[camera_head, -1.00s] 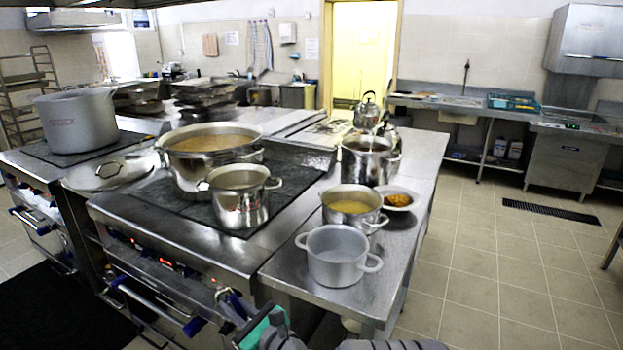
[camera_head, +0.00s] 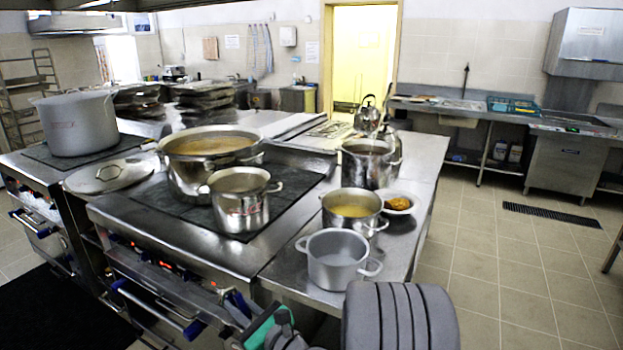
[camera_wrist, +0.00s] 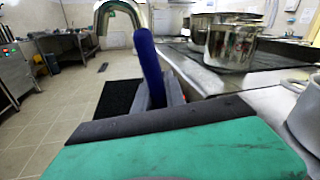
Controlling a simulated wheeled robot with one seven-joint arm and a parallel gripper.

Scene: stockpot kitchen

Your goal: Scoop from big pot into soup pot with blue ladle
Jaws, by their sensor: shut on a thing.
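My gripper (camera_wrist: 158,108) is shut on the blue handle of the ladle (camera_wrist: 150,62). The handle stands up from between the jaws, and a bent metal end shows above it in the wrist view; the bowl cannot be made out. In the head view my gripper (camera_head: 258,326) is low, in front of the stove and beside the table's near corner. A wide steel pot (camera_head: 186,180) with brownish soup sits on the stove, a smaller steel pot (camera_head: 241,211) in front of it. A steel pot of yellow soup (camera_head: 350,219) stands on the side table. Which is the soup pot is unclear.
An empty grey pot (camera_head: 334,271) stands at the table's (camera_head: 385,262) near end. A bowl of food (camera_head: 398,208), a dark-filled pot (camera_head: 367,170) and a kettle (camera_head: 366,117) are behind. A lid (camera_head: 108,177) and tall grey pot (camera_head: 78,128) are left. Right floor is clear.

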